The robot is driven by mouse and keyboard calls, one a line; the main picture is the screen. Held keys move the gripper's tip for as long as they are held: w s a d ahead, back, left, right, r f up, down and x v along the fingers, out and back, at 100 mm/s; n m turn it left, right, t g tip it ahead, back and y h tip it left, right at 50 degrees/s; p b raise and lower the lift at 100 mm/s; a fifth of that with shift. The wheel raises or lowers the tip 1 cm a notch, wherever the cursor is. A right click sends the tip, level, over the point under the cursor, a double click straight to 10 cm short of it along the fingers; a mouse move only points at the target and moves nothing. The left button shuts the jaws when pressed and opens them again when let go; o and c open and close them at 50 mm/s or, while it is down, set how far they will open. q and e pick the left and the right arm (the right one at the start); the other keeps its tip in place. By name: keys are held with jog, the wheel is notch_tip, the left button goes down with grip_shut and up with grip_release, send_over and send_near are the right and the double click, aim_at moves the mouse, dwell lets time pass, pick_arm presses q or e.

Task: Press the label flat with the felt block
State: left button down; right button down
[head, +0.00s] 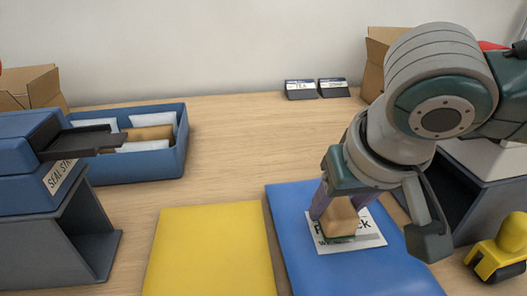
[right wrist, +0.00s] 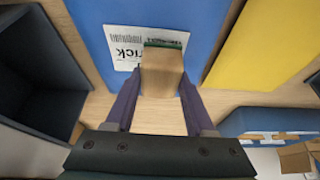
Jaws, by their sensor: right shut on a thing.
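My right gripper (head: 336,205) is shut on the felt block (head: 341,219), a tan block with a green felt underside. The block is over the white label (head: 372,236), which lies on the blue parcel surface (head: 300,255). In the right wrist view, the block (right wrist: 162,72) sits between the two fingers of my right gripper (right wrist: 160,90), with its green edge on or just above the label (right wrist: 122,48). I cannot tell whether the felt touches it. The block hides part of the label's print. My left gripper is not seen.
A yellow mat (head: 208,250) lies left of the blue surface. A blue bin (head: 172,160) with packets is at the back left, near a blue sealing device (head: 25,150) on a grey stand. A yellow tape dispenser (head: 500,250) is at right.

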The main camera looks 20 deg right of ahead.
jog(key=shift+f, duration=0.15)
dwell(0.3)
jog(key=shift+f, duration=0.55)
notch_tip(320, 180, up, 6)
jog(key=p, duration=0.7)
jog(key=shift+r, duration=0.1)
